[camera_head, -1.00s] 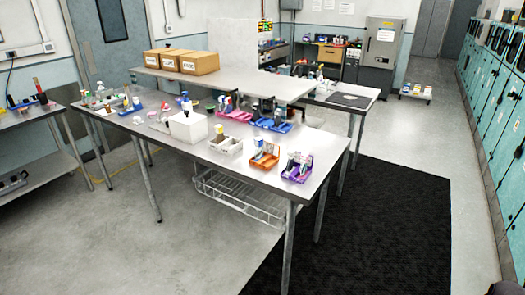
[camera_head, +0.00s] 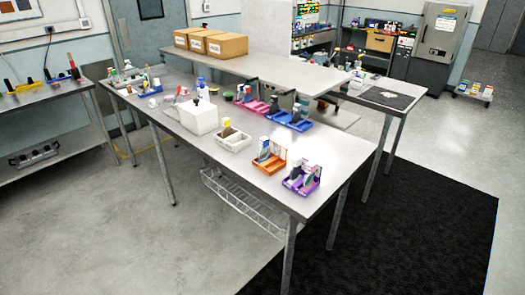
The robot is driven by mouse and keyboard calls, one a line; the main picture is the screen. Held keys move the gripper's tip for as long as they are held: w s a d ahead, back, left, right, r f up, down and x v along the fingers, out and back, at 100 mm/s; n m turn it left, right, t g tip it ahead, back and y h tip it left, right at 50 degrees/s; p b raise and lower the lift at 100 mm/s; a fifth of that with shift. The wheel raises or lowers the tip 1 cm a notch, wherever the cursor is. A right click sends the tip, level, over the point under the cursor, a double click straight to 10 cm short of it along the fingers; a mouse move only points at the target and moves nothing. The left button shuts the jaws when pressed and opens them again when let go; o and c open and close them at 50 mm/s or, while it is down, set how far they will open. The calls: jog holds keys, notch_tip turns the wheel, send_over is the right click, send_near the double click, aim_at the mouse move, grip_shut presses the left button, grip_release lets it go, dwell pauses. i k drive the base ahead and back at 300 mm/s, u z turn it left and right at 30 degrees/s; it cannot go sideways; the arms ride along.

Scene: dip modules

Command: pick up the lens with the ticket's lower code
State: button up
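I cannot make out a lens or a readable ticket at this distance. Small trays with upright items stand on the long metal table (camera_head: 330,160): a purple tray (camera_head: 303,183) at the near right corner, an orange tray (camera_head: 268,158) beside it, and a white tray (camera_head: 234,142) further left. A blue tray (camera_head: 292,120) and a pink tray (camera_head: 256,108) sit behind them, near the raised shelf. The items in the trays are too small to identify. My gripper is not in view.
A white box (camera_head: 198,117) stands mid-table. Cardboard boxes (camera_head: 227,46) sit on the raised shelf (camera_head: 300,76). A side table (camera_head: 408,90) with a dark mat (camera_head: 386,99) adjoins behind. Another bench (camera_head: 40,93) is at left. Floor over the black mat (camera_head: 420,220) is clear.

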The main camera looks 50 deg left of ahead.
aim_at(264, 153)
jog(key=u, duration=0.25)
jog(key=i, duration=0.65)
jog(key=u, duration=0.95)
jog(key=i, duration=0.75)
jog(key=u, duration=0.45)
